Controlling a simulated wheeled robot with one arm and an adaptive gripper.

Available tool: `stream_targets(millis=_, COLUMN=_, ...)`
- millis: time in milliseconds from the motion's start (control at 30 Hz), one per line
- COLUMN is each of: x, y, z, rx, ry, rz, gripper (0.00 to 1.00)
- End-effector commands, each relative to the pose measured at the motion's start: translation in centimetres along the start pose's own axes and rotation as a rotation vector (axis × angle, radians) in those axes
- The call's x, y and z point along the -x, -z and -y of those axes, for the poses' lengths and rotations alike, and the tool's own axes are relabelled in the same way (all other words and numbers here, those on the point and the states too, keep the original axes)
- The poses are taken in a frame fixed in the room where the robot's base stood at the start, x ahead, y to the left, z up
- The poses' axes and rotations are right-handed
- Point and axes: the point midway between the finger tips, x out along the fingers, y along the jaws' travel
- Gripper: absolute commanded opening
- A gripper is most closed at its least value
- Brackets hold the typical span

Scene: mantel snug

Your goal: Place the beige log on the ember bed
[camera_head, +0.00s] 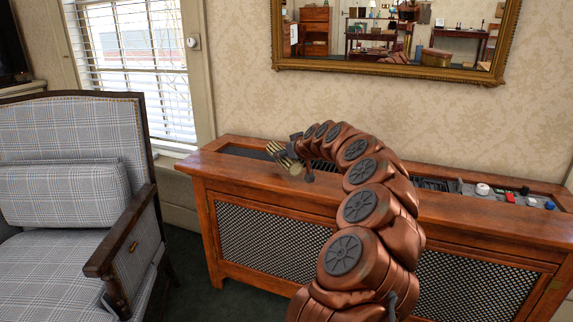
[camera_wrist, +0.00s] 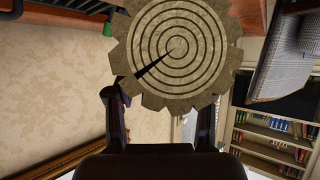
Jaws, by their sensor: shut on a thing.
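The beige log (camera_head: 279,152) is held above the left part of the wooden cabinet's top, tilted, with dark stripes along its side. Its notched round end, with dark rings and one dark wedge, fills the upper middle of the wrist view (camera_wrist: 180,48). My gripper (camera_head: 296,150) is shut on the log, with one finger on each side in the wrist view (camera_wrist: 158,97). The ember bed is not plainly made out. A dark recessed strip (camera_head: 240,153) runs along the cabinet top behind the log, and my arm hides part of the top.
The wooden cabinet (camera_head: 205,166) has mesh front panels. Small items, including a white knob (camera_head: 482,189) and a red piece (camera_head: 510,197), sit at its right end. A plaid armchair (camera_head: 70,180) stands at left. A gilt-framed mirror (camera_head: 400,72) hangs above the cabinet.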

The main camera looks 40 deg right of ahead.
Motion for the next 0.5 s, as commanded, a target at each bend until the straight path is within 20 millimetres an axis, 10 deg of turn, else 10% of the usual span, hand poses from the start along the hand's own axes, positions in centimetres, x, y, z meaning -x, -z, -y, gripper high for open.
stream_targets(millis=500, x=-1.7, y=-3.0, z=0.2, rx=-0.001, ry=0.002, rz=0.0, gripper=0.0)
